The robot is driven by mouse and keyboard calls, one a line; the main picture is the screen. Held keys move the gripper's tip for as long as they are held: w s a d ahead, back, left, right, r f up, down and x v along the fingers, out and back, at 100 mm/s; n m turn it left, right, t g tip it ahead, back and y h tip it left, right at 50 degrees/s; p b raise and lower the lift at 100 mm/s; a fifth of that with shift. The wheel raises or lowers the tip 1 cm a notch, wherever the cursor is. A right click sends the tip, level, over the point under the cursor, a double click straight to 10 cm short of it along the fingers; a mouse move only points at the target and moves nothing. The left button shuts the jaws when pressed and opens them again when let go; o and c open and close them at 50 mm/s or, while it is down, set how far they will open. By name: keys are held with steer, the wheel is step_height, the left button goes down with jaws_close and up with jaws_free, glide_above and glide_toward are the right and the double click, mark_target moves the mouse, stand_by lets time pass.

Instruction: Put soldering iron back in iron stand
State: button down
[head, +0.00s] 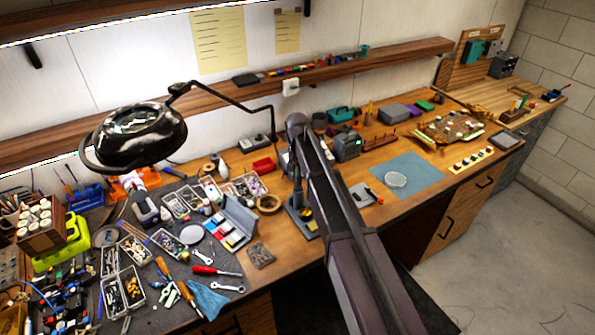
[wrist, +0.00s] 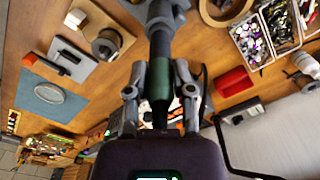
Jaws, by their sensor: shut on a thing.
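In the wrist view my gripper (wrist: 160,92) is shut on the soldering iron (wrist: 160,80), its fingers on either side of the green-and-dark handle. The dark front part of the iron runs up toward the top edge of that view, to a grey bracket-like shape. I cannot tell whether the iron's tip is inside it. In the head view the iron stand (head: 308,229) is on the wooden bench, with a grey base and a yellow patch, partly behind my arm. My arm hides the gripper and most of the iron there.
A grey station (head: 347,146) with a green display stands right of my arm. A blue mat (head: 415,165) holds a round dish. A tape roll (head: 268,203) lies left of the stand, with crowded trays and tools beyond. A magnifier lamp (head: 140,135) overhangs the left side.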

steer(key=shift+f, duration=0.1)
stand_by(0.3)
steer(key=shift+c, duration=2)
jaws_free()
steer(key=o, duration=0.4)
steer(key=shift+r+p, duration=4.5)
